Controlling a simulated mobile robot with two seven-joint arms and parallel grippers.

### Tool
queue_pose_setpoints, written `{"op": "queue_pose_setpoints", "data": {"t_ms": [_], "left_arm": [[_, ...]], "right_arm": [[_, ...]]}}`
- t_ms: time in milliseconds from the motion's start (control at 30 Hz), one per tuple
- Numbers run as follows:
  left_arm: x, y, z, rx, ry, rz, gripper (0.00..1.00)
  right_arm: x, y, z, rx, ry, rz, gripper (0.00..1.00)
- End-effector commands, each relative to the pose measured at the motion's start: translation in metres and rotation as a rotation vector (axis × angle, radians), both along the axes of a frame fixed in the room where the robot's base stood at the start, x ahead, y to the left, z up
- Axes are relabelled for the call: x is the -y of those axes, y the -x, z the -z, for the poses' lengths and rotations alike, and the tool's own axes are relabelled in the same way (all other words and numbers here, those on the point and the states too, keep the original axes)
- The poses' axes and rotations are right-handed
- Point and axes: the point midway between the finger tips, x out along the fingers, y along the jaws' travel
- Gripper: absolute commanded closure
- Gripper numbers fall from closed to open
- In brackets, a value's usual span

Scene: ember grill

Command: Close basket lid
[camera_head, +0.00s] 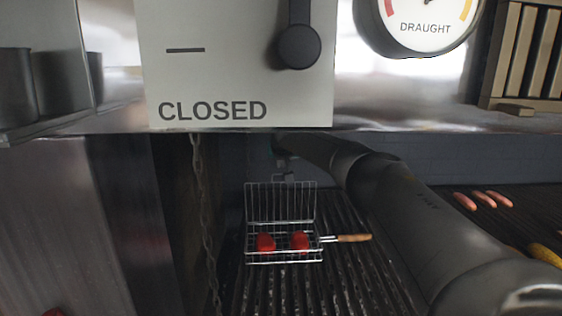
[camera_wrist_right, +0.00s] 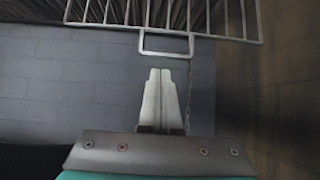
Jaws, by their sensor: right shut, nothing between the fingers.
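The wire grill basket (camera_head: 284,254) lies on the grill bars with two red pieces of food (camera_head: 265,242) in it. Its wire lid (camera_head: 281,203) stands up roughly vertical at the back edge, open. In the right wrist view the lid's edge (camera_wrist_right: 230,38) crosses the top, with a small wire loop (camera_wrist_right: 166,54) at its middle. My right gripper (camera_wrist_right: 160,72) is shut and empty, its tips just short of the loop in the picture; I cannot tell if they touch. In the head view it is mostly hidden near the lid's top. My left gripper is out of view.
A wooden handle (camera_head: 353,238) sticks out right from the basket. A chain (camera_head: 203,220) hangs to its left. A CLOSED sign plate (camera_head: 240,60) and a draught gauge (camera_head: 425,22) are above. Sausages (camera_head: 482,200) lie on the grill at right, beyond my right arm.

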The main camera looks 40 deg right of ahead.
Motion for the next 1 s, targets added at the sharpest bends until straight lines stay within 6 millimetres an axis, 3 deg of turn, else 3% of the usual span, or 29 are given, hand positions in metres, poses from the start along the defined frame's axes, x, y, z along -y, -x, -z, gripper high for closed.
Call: {"op": "queue_pose_setpoints", "data": {"t_ms": [500, 1000], "left_arm": [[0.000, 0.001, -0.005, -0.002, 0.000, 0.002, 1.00], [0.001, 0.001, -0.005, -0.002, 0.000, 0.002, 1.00]], "right_arm": [[-0.012, 0.019, 0.005, -0.001, 0.003, 0.002, 1.00], [-0.013, 0.020, 0.005, 0.001, 0.002, 0.002, 1.00]]}}
